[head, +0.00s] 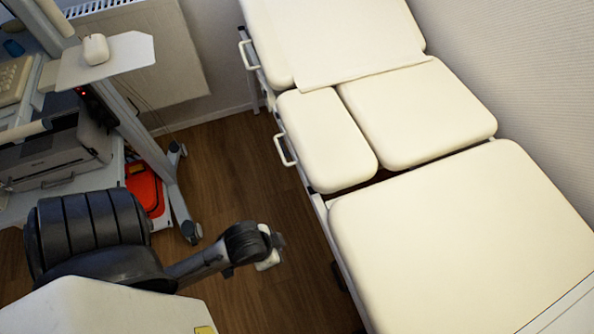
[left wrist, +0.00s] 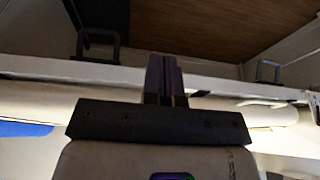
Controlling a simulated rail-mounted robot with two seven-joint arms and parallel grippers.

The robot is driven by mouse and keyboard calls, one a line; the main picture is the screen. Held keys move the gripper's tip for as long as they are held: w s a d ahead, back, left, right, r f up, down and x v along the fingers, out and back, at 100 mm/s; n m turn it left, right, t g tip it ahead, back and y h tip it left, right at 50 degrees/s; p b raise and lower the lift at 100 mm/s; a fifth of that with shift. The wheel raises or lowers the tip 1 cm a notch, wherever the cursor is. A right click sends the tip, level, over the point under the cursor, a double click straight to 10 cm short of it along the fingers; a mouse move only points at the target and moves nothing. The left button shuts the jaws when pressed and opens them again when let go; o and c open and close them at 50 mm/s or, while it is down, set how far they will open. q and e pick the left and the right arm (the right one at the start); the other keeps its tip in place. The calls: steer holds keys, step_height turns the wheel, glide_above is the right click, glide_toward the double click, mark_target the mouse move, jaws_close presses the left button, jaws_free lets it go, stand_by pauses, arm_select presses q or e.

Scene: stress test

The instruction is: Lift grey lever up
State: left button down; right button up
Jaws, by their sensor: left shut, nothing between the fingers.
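My left gripper (head: 270,247) is over the wooden floor, left of the treatment bed and apart from it in the head view. Its fingers (left wrist: 163,78) are shut together with nothing between them in the left wrist view. Two pale loop handles, an upper one (head: 249,55) and a lower one (head: 284,149), stick out from the bed's left side. In the left wrist view, two dark-looking loop handles (left wrist: 97,46) (left wrist: 267,71) stand along a pale rail (left wrist: 215,88). I cannot tell which part is the grey lever. My right gripper is not in view.
The cream bed (head: 460,240) fills the right side, against the wall. At left stand a grey printer (head: 55,150) on a cart and a wheeled stand with a white shelf (head: 125,57). A red-orange object (head: 145,187) lies low beside it. Bare floor (head: 235,170) lies between.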

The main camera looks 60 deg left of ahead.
arm_select(q)
steer(key=w+a+f+n+g+y+b, duration=0.1)
steer(key=w+a+f+y+b, duration=0.2)
steer(key=f+b, duration=0.95)
steer(key=w+a+f+g+y+b, duration=0.1)
steer(key=w+a+f+b, duration=0.4)
steer(key=f, duration=1.2)
steer(key=w+a+f+n+g+y+b, duration=0.1)
steer(key=w+a+n+g+y+b, duration=0.1)
steer(key=w+a+g+y, duration=0.55)
steer(key=w+a+r+m+y, duration=0.1)
steer(key=w+r+y, duration=0.7)
steer(key=w, duration=0.8)
steer(key=shift+a+r+m, duration=0.3)
steer(key=shift+a+r, duration=0.35)
steer(key=shift+r, duration=0.5)
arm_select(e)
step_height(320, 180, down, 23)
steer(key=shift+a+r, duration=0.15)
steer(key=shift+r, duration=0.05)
